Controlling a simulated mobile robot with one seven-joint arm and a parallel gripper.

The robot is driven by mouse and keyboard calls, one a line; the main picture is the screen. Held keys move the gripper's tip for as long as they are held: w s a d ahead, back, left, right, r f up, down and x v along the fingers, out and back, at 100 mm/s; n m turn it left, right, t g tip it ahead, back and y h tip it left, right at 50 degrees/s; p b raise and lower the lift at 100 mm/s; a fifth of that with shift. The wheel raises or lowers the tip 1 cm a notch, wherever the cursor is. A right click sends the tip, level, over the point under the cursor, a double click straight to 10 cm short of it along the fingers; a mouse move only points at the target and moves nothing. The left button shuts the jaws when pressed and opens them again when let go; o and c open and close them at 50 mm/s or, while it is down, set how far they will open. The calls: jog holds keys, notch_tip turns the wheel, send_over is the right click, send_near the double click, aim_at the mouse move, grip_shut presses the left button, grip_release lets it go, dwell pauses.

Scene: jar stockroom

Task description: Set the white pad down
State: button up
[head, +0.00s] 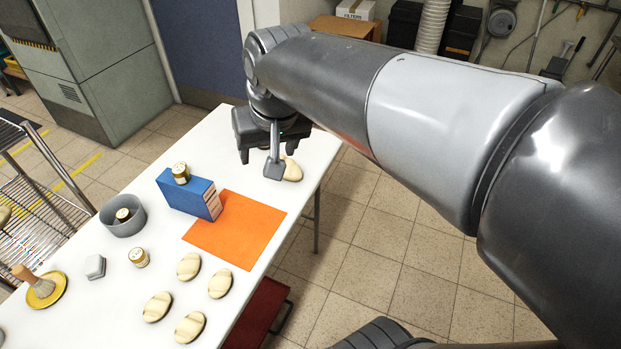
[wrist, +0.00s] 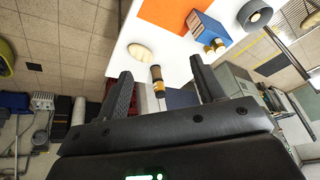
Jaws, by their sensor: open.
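My gripper (head: 262,160) is at the table's far end, well away from that block. In the wrist view its two dark fingers (wrist: 162,82) are spread apart. A small dark item with a gold band (wrist: 157,82) shows between them; I cannot tell its distance, but nothing is visibly clamped. A cream oval piece (head: 292,171) lies on the table beside the gripper and also shows in the wrist view (wrist: 142,51).
A grey pot (head: 123,216) holds another jar.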

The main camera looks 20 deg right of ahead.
jog(key=s+d+f, duration=0.2)
jog(key=s, duration=0.3)
jog(key=s+d+f+t, duration=0.1)
jog(key=s+d+f, duration=0.1)
jog(key=s, duration=0.3)
jog(key=shift+d+h, duration=0.4)
jog(key=shift+d, duration=0.4)
